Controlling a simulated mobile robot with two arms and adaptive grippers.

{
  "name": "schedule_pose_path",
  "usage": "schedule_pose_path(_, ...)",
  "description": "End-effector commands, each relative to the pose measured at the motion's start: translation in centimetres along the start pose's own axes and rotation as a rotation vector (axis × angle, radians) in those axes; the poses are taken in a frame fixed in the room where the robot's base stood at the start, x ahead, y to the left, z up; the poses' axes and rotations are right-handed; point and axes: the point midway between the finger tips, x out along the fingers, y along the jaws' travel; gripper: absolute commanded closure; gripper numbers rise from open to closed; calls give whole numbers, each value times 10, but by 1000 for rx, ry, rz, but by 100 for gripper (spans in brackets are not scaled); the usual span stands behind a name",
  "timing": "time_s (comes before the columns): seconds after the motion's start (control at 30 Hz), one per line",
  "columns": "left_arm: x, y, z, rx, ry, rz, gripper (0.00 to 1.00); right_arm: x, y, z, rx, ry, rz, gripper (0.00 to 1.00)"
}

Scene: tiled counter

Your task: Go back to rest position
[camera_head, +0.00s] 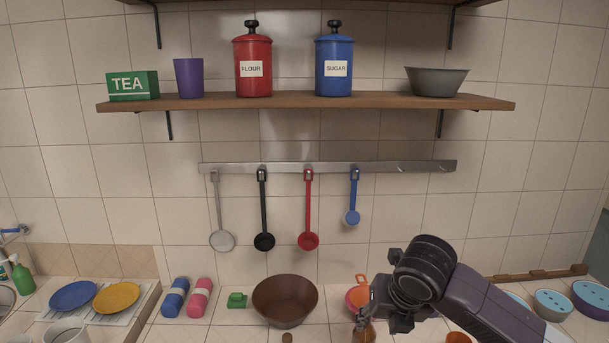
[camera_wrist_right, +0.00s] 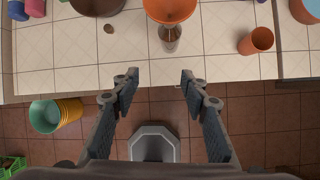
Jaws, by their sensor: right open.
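My right arm comes in from the lower right in the head view, and its gripper (camera_head: 372,312) is above the front part of the counter. In the right wrist view the right gripper (camera_wrist_right: 160,88) is open, with nothing between its fingers. It is over the counter's front edge, and the tiled floor shows below. My left gripper is in neither view.
The counter (camera_wrist_right: 70,60) holds a brown bowl (camera_head: 285,300), an orange bowl (camera_wrist_right: 170,8), a bottle (camera_wrist_right: 170,38) and an orange cup (camera_wrist_right: 257,41). Ladles hang from a rail (camera_head: 330,167) under the shelf (camera_head: 300,101). Stacked buckets (camera_wrist_right: 56,115) stand on the floor.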

Motion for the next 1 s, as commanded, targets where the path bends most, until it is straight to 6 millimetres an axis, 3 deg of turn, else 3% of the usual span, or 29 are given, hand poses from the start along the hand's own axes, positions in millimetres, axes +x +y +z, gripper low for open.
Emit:
schedule_pose_path(0.37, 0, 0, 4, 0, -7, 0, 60, 35, 30, -64, 369, 53, 90, 59)
schedule_pose_path(0.63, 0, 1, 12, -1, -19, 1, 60, 60, 46, -146, 984, 149, 151, 59)
schedule_pose_path(0.83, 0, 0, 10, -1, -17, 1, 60, 69, 31, -206, 1541, 209, 118, 59)
schedule_pose_path(1.0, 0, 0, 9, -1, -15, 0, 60, 70, -2, -258, 2024, 208, 30, 59)
